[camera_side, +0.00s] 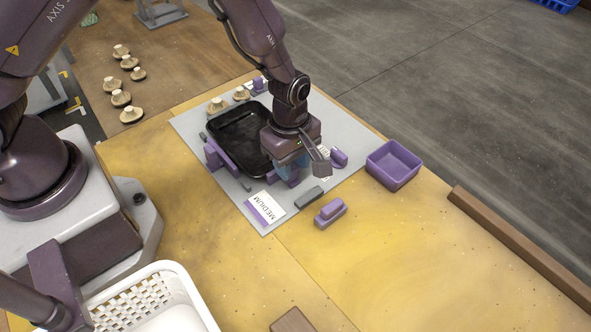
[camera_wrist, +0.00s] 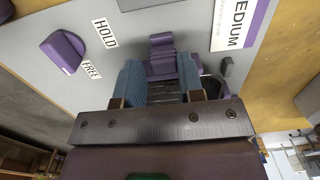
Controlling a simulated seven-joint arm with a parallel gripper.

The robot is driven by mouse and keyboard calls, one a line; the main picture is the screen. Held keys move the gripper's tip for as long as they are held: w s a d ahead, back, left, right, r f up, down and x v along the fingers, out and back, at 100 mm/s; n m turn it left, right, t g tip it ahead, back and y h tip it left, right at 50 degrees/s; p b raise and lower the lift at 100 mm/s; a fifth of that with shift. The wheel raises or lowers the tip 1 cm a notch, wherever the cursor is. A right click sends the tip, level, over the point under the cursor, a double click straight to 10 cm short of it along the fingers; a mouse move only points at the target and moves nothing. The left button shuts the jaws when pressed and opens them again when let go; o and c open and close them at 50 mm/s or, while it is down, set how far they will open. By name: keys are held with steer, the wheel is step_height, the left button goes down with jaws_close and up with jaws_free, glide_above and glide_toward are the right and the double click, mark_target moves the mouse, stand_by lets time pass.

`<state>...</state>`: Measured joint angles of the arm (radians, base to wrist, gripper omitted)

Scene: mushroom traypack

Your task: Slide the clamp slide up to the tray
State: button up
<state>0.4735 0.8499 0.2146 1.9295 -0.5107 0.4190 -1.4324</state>
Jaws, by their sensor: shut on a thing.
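The black tray (camera_side: 222,133) lies on the grey mat, with its right part hidden behind my gripper in the side view. The purple clamp slide (camera_side: 271,178) is by the tray's near right side, partly hidden by my gripper; I cannot tell whether it touches the tray. In the wrist view the clamp slide (camera_wrist: 161,46) shows between and beyond the blue fingers. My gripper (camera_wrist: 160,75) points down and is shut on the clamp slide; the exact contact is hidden. The gripper also shows in the side view (camera_side: 288,170).
A purple knob (camera_wrist: 63,50) sits by HOLD and FREE labels. A purple stop (camera_side: 220,156) stands at the tray's left edge. A MEDIUM card (camera_side: 265,207), a grey block (camera_side: 308,197), a purple block (camera_side: 330,212) and a purple bin (camera_side: 393,165) are nearby. Several mushrooms lie behind.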

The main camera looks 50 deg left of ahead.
steer(key=f, duration=0.1)
steer(key=a+f, duration=0.1)
steer(key=shift+s+a+f, duration=0.1)
steer(key=shift+a+f, duration=0.05)
steer(key=shift+f, duration=0.15)
steer(key=o, duration=0.4)
steer(key=shift+o, duration=0.3)
steer(key=shift+a+r, duration=0.1)
steer(key=shift+r, duration=0.95)
steer(key=shift+o, duration=1.3)
steer(key=shift+r, duration=0.3)
steer(key=shift+s+a+r+y, duration=0.1)
steer(key=shift+r+y, duration=0.05)
steer(key=shift+r, duration=0.3)
steer(key=shift+s+a+r+y, duration=0.1)
steer(key=shift+r+y, duration=0.05)
steer(key=shift+r, duration=0.3)
